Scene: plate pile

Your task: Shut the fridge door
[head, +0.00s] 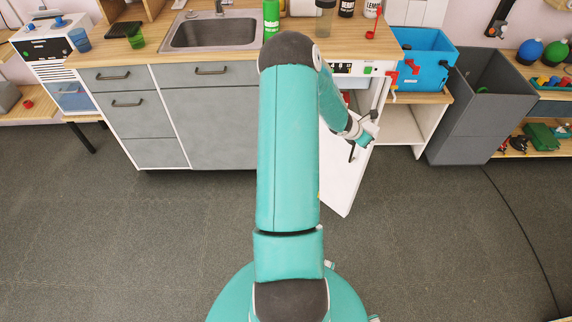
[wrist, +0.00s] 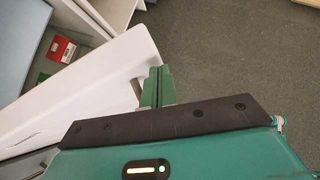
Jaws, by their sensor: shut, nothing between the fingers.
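The white fridge door (head: 343,190) stands open below the counter's right part, swung out toward me. It also shows in the wrist view (wrist: 95,85), slanting across the left half. A dark handle (head: 352,152) shows on its outer face. My gripper (head: 366,137) is on the right, outer side of the door, close to it. In the wrist view its green fingertips (wrist: 157,87) are together with nothing between them, right beside the door. I cannot tell whether they touch it. My arm hides much of the fridge opening.
A red item (wrist: 62,50) shows beyond the door. An open shelf unit (head: 402,128) with a blue bin (head: 425,65) and a grey bin (head: 480,110) stand right of the door. The sink (head: 213,32) is left. Grey floor in front is clear.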

